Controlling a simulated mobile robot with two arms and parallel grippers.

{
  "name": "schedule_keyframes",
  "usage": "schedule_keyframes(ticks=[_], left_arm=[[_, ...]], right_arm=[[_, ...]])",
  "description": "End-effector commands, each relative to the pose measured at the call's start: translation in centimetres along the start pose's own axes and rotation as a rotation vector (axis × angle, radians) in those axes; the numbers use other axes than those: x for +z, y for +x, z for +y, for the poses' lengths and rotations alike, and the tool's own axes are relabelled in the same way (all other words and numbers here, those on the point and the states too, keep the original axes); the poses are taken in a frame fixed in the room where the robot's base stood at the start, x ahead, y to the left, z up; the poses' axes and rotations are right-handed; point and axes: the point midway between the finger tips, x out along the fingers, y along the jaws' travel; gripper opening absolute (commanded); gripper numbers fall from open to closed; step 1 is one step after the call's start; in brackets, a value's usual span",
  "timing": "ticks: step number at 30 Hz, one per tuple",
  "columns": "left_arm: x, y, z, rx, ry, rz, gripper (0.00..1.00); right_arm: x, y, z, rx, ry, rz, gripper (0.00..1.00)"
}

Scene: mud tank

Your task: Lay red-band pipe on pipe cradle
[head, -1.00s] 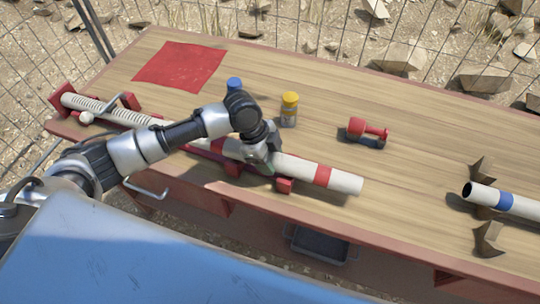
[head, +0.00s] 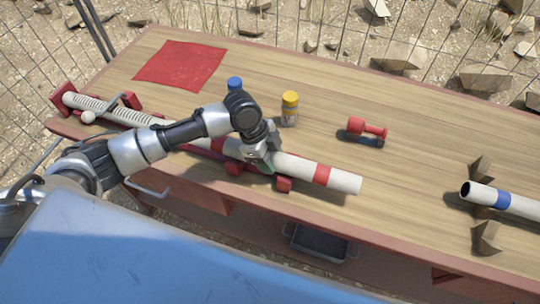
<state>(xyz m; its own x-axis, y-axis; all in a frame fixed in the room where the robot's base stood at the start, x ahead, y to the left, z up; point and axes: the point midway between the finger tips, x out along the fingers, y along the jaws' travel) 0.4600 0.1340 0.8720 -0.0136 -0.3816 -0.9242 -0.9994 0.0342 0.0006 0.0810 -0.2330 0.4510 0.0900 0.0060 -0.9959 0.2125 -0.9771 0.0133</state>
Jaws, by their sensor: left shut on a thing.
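The red-band pipe (head: 298,167) is a white tube with red bands, lying lengthwise near the bench's front edge. My left gripper (head: 262,161) is shut on it between two bands, from above. Its right end points toward the middle of the bench. Red support blocks (head: 284,184) show at its near side, below it; I cannot tell whether the pipe touches them. Brown V-shaped supports (head: 487,238) at the right hold a blue-band pipe (head: 521,205). My right gripper is not in view.
A ribbed white rod (head: 110,114) with red fittings is at the left. A red cloth (head: 180,66), a blue-capped item (head: 235,84), a yellow-capped jar (head: 289,109) and a red tool (head: 366,129) are behind the pipe. The bench (head: 425,165) is clear between the pipes.

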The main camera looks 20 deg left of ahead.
Motion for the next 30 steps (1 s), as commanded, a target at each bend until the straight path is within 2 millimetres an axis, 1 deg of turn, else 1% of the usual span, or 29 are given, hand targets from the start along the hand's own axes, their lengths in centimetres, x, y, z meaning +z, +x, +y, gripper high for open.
schedule_keyframes(ticks=[11,19,20,21,24,25,30], left_arm=[[0.24,0.70,-0.01,0.000,0.000,0.001,0.16],[0.27,0.74,-0.03,-0.001,0.001,0.001,0.16],[0.27,0.74,-0.02,-0.001,0.001,0.001,0.54],[0.27,0.74,-0.02,-0.001,0.001,0.001,0.61],[0.28,0.75,-0.02,-0.001,0.001,0.001,0.76],[0.28,0.75,-0.01,-0.001,0.001,0.001,0.80],[0.30,0.77,0.00,0.000,0.000,0.000,0.80]], right_arm=[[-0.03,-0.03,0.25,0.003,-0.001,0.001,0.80],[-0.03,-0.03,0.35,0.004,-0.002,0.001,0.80],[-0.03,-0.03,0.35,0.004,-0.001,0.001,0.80],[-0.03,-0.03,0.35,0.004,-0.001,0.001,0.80],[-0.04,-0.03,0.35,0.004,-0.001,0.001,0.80],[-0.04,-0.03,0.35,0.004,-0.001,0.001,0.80],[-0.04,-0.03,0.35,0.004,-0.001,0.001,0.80]])
